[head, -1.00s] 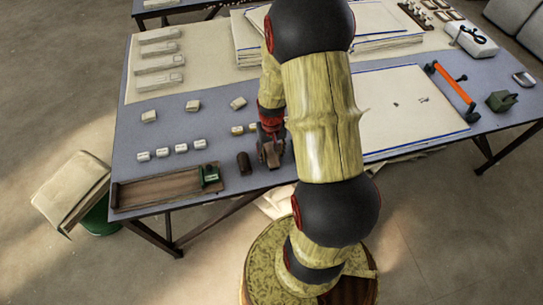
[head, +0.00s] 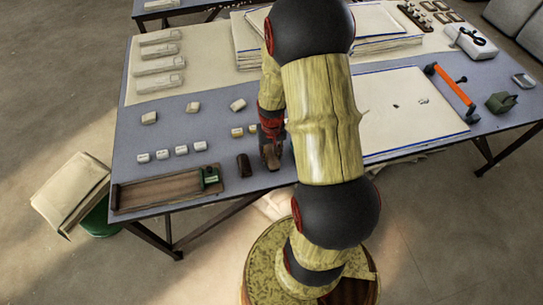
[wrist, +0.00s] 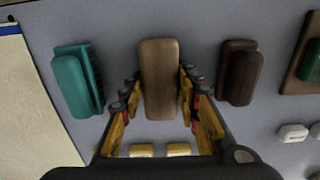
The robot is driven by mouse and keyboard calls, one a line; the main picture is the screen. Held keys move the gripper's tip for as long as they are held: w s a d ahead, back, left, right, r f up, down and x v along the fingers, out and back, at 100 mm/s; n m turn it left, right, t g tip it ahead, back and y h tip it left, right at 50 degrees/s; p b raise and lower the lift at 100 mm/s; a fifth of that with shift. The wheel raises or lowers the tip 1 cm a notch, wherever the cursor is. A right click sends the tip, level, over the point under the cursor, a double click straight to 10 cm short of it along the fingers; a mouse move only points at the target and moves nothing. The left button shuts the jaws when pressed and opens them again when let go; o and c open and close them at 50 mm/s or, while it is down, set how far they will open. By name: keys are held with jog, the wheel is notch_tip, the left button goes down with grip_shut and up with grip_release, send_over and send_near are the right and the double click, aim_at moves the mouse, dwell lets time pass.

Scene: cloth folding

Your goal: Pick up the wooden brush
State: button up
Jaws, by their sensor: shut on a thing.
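The wooden brush (wrist: 158,62) is a brown, rounded block in the middle of the wrist view. My gripper (wrist: 160,84) has its yellow and black fingers on both sides of the brush and is shut on it. In the head view, my gripper (head: 271,146) is low over the near part of the table, with the brush (head: 271,161) showing below its fingers. I cannot tell whether the brush is lifted or still touches the table. My arm hides part of the area to the right.
A teal brush (wrist: 76,80) and a dark brown brush (wrist: 240,72) flank the held one, with gaps. A wooden tray (head: 150,193) lies at the table's near left. Small pale blocks (head: 181,150) stand in rows. A large white sheet (head: 405,115) lies right of my arm.

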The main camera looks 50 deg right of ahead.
aim_at(272, 156)
jog(key=shift+r+p, duration=0.35)
jog(key=shift+r, duration=0.35)
notch_tip(272, 156, up, 3)
jog(key=shift+s+a+f+p, duration=0.1)
jog(key=shift+s+f+p, duration=0.05)
jog(key=shift+p, duration=0.6)
jog(key=s+r, duration=0.1)
jog(key=s+a+r+p, duration=0.1)
jog(key=r, duration=0.1)
jog(key=s+a+r+p, duration=0.1)
jog(key=s+r, duration=0.1)
jog(key=shift+a+r, duration=0.2)
jog(key=shift+r, duration=0.05)
jog(key=s+a+r+p, duration=0.2)
jog(key=s+a+r, duration=0.1)
jog(key=s, duration=0.4)
jog(key=shift+s+a+r+p, duration=0.15)
jog(key=shift+s+a+p, duration=0.2)
jog(key=shift+a, duration=0.5)
jog(key=o, duration=0.7)
jog(key=shift+w, duration=0.1)
jog(key=c, duration=0.5)
